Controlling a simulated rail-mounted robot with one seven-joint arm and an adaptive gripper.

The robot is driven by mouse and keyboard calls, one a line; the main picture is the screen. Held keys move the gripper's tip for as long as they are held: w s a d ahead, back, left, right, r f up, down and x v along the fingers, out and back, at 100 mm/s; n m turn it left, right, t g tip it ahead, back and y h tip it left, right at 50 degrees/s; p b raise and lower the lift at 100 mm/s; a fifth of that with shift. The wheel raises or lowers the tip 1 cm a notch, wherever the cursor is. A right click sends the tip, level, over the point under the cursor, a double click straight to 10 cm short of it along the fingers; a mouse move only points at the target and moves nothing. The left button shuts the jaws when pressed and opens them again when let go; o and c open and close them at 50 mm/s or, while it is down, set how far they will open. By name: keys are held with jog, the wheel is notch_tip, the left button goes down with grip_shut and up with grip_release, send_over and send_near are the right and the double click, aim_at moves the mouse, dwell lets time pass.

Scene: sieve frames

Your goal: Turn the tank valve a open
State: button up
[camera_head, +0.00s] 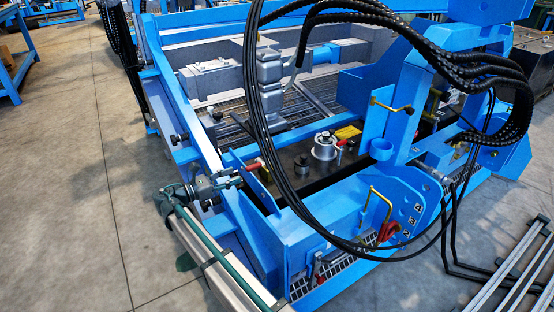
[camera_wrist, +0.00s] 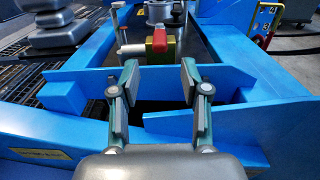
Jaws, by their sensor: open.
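A tank valve with a red handle (camera_wrist: 167,41) and a brass-coloured body shows in the wrist view, just beyond a blue cross plate. A pale pipe stub (camera_wrist: 134,49) sticks out to its left. In the head view, a red handle (camera_head: 254,163) stands near the frame's left corner; it appears to be the same valve. My gripper (camera_wrist: 160,75) is open and empty, its two fingers spread on either side of the line to the valve. The fingertips are short of the handle and apart from it. In the head view my gripper (camera_head: 236,178) is at the left side of the frame.
The blue cross plate (camera_wrist: 220,76) lies below and ahead of my fingers. A silver round cap (camera_head: 325,148) stands on the dark tank top. A second red handle (camera_head: 341,143) is beside it. Black hoses (camera_head: 250,90) loop across the machine. Open floor (camera_head: 65,150) lies left.

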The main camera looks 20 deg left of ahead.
aim_at(259, 167)
jog(key=b+x, duration=0.3)
jog(key=x, duration=0.8)
jog(key=shift+d, duration=0.1)
grip_shut()
